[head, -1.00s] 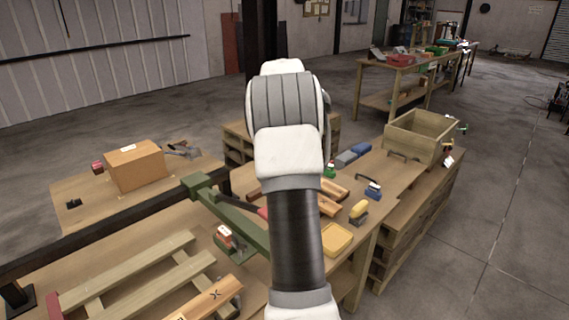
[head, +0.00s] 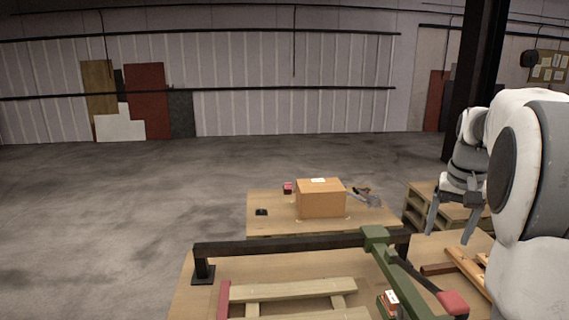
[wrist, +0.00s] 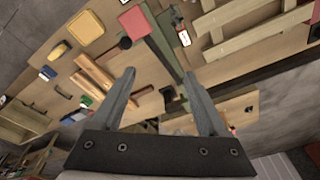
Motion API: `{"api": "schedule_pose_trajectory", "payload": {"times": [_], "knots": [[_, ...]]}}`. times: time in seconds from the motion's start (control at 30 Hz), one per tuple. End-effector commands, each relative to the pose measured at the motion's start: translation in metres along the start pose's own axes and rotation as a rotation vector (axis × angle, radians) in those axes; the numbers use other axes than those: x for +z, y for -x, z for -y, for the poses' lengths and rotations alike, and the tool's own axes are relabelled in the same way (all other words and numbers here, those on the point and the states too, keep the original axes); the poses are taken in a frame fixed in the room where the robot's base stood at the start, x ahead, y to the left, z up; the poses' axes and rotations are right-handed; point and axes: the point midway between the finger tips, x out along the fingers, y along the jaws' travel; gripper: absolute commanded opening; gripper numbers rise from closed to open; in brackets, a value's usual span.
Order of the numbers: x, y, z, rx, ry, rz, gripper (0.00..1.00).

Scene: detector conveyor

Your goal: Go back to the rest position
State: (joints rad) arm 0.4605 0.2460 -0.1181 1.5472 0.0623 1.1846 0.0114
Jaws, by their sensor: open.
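My gripper (head: 452,218) is at the right of the head view, with its two fingers pointing down and spread apart. In the wrist view my gripper (wrist: 160,82) is open, with nothing between its fingers. It is clear of the bench and holds nothing. Part of my white arm covers the right edge of the head view.
The workbench (head: 200,300) carries a green arm with a red end (head: 453,302), a dark rail (head: 290,244) and a slatted wooden frame (head: 290,290). A cardboard box (head: 320,198) stands on a table behind. A wooden crate (wrist: 22,118) shows in the wrist view. Open floor lies left.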

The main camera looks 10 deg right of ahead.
Motion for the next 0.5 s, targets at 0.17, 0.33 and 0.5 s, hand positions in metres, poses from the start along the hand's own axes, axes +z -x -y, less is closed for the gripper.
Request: {"api": "schedule_pose_trajectory", "payload": {"times": [0.17,0.33,0.5], "knots": [[0.052,0.033,0.044,-0.036,0.104,-0.08,0.77],[0.106,0.053,0.073,-0.071,0.199,-0.152,0.77],[0.165,0.061,0.093,-0.107,0.302,-0.215,0.77]]}}
